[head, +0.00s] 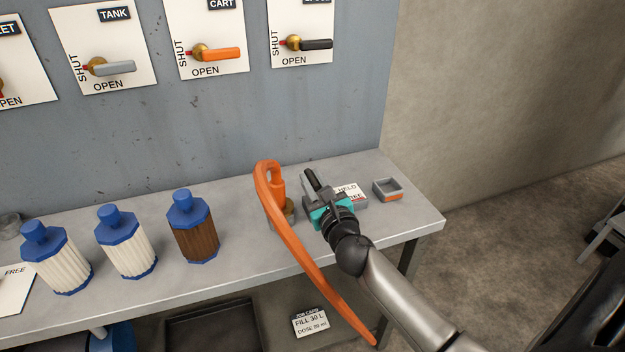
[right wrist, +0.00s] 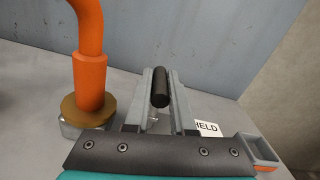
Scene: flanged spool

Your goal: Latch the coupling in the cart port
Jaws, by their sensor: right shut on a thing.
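An orange hose (head: 300,255) arches over the bench and hangs past its front edge. Its orange end piece (right wrist: 90,80) stands upright on a brass collar (right wrist: 88,110) over a round grey base (right wrist: 75,130), seemingly the coupling at the port; whether it is latched I cannot tell. My right gripper (head: 313,185) is just right of it, apart from the hose. In the right wrist view its two grey fingers (right wrist: 160,95) are closed on a short black rod (right wrist: 161,86). What the rod joins to is hidden. My left gripper is not in view.
A partly hidden white card (head: 352,192) and a small grey tray (head: 387,190) lie right of the gripper. Three blue-capped canisters (head: 193,225) stand left. Labelled valve levers, including the orange CART lever (head: 220,54), are on the wall panel.

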